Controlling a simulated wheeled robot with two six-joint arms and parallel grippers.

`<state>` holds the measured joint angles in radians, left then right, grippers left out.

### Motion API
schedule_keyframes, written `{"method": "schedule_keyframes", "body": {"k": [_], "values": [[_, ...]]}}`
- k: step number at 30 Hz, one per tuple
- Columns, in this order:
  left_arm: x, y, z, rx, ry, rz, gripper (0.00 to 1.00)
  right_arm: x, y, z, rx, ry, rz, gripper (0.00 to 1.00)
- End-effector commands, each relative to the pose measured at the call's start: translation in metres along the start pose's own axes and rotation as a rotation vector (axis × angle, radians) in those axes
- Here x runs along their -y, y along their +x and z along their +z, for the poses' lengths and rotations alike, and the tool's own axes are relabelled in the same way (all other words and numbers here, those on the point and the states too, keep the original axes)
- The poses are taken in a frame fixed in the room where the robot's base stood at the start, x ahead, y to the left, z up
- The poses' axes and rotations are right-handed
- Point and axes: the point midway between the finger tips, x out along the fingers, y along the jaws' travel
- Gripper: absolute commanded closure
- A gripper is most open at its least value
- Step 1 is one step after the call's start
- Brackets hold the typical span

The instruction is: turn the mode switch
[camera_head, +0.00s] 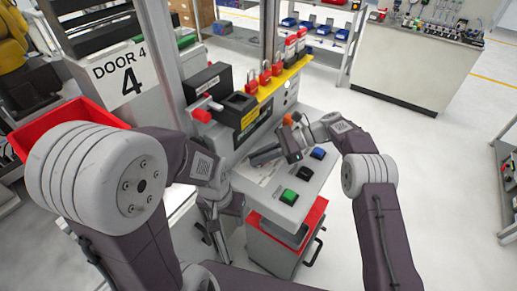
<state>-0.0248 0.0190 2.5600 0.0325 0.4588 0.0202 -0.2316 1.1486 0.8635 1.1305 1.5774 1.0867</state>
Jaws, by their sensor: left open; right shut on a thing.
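My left gripper (212,222) is open, low beside the left side of the console, pointing down and apart from the panel.
Red padlocks (265,76) hang along a yellow strip above. The floor at the right is clear.

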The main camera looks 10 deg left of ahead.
Motion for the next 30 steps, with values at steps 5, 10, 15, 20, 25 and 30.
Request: {"method": "schedule_keyframes", "body": {"k": [5,10,15,20,25,30], "values": [[0.000,-0.005,-0.001,0.000,0.000,0.000,0.46,0.000,0.000,0.001,0.002,-0.008,0.012,1.00],[0.000,-0.005,-0.001,0.000,0.000,0.000,0.46,0.000,0.000,0.001,0.001,-0.009,0.014,1.00],[0.000,-0.005,-0.001,0.000,0.000,0.000,0.46,-0.001,0.000,0.000,0.001,-0.008,0.015,1.00],[0.000,-0.005,-0.001,0.000,0.000,0.000,0.46,-0.001,0.000,0.000,0.001,-0.007,0.015,0.67],[0.000,-0.005,-0.001,0.000,0.000,0.000,0.46,-0.001,0.000,0.000,0.000,-0.006,0.015,0.67],[0.000,-0.003,0.000,0.000,0.000,0.000,0.46,0.001,-0.013,-0.001,0.001,-0.006,0.011,0.67]]}}
